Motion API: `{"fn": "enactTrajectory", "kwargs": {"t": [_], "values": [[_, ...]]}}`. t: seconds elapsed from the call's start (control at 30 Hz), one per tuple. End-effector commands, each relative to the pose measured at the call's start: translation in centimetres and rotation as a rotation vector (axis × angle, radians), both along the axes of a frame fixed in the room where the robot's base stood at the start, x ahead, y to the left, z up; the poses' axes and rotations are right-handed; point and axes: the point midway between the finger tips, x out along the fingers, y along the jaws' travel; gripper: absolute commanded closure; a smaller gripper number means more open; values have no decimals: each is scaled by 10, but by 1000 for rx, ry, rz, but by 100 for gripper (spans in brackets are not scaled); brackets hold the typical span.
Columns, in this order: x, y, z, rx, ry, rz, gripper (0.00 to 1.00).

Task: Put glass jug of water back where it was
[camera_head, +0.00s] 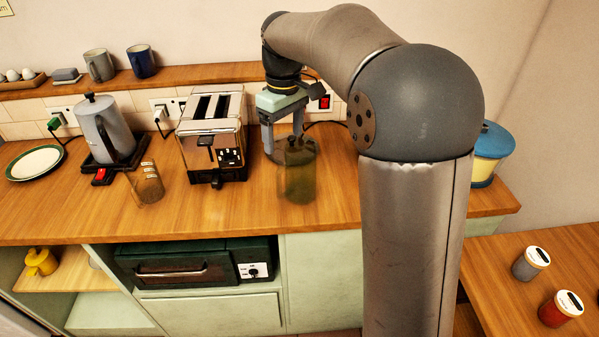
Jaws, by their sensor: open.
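My gripper (283,132) is open and points down over the counter, right of the toaster. Just below and in front of it stands a see-through, dark greenish vessel (298,178) with a dark knobbed lid. I cannot tell whether the fingers touch it or whether it holds water. A round grey base (308,148) lies behind it, partly hidden. A clear glass vessel with white marks (148,184) stands near the counter's front, left of the toaster. I cannot tell for certain which of the two is the glass jug of water.
A chrome toaster (212,130) stands close left of my gripper. A grey kettle (105,130), a plate (35,163) and a blue-lidded pot (489,150) share the counter. Mugs (98,66) stand on the back ledge. Bare counter lies in front of the toaster.

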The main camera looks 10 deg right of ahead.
Motion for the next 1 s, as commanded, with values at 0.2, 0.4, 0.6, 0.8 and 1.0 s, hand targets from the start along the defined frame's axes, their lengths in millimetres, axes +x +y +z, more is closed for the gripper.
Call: {"fn": "enactTrajectory", "kwargs": {"t": [0.2, 0.4, 0.6, 0.8, 1.0], "values": [[-28, -4, -3, -10, -5, -59, 26], [-127, -21, -33, -29, -26, -286, 26], [-231, -35, -84, -24, -44, -521, 26], [-276, -39, -113, -16, -50, -626, 26], [-279, -40, -115, -15, -49, -634, 26]]}}
